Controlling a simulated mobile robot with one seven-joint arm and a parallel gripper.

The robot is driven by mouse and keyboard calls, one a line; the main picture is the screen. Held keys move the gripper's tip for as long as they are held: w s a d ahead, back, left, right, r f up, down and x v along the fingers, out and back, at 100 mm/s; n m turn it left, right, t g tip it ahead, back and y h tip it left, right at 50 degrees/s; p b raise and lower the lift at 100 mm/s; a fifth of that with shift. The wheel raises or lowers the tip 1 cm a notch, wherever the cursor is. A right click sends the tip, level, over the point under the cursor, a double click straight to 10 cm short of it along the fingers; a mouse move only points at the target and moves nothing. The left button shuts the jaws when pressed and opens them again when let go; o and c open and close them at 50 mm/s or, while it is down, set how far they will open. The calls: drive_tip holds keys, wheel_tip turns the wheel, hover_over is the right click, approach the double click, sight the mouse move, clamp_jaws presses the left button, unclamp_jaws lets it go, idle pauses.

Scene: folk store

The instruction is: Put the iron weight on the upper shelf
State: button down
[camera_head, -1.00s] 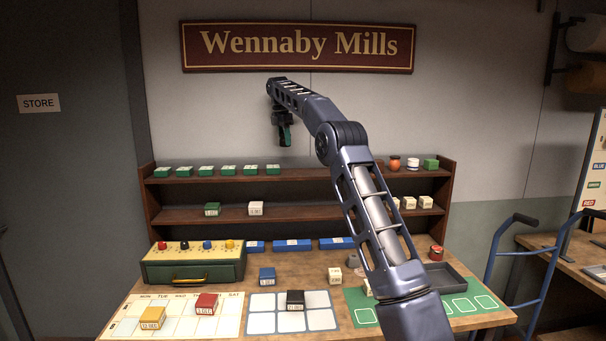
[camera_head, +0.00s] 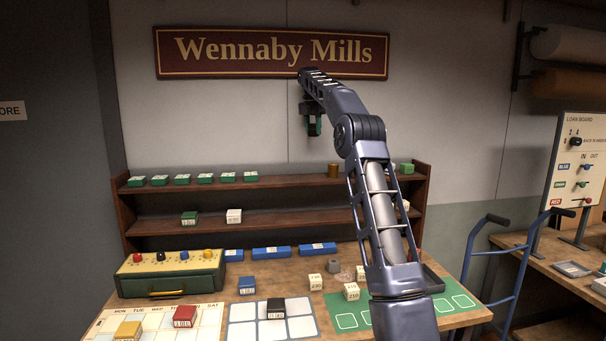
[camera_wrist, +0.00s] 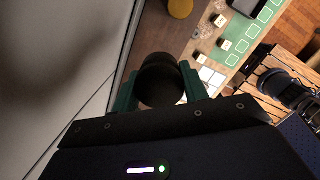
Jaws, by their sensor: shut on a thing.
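My gripper (camera_head: 314,128) hangs in front of the wall, below the sign and above the upper shelf (camera_head: 290,180). In the wrist view its green fingers are shut on a dark round weight (camera_wrist: 160,80), seen from above, which looks like the iron weight. The weight is held clear of the shelf. In the head view it can hardly be told apart from the fingers. The upper shelf carries a row of green boxes (camera_head: 182,180) at left and a brown cylinder (camera_head: 333,170) right of its middle. My arm hides part of the shelf's right end.
The lower shelf (camera_head: 275,220) holds a green box (camera_head: 189,217) and a white box (camera_head: 234,215). The upper shelf looks bare between the green row and the brown cylinder. A grey weight (camera_head: 334,267) and several blocks stand on the table. A blue hand truck (camera_head: 512,270) is at right.

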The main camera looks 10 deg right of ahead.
sight(313, 177)
wheel_tip(313, 177, down, 18)
drive_tip(key=shift+r, duration=0.1)
idle(0.6)
drive_tip(key=c, duration=0.7)
unclamp_jaws()
drive_tip(key=shift+f, duration=0.25)
drive_tip(key=shift+c, duration=0.2)
drive_tip(key=shift+r, duration=0.1)
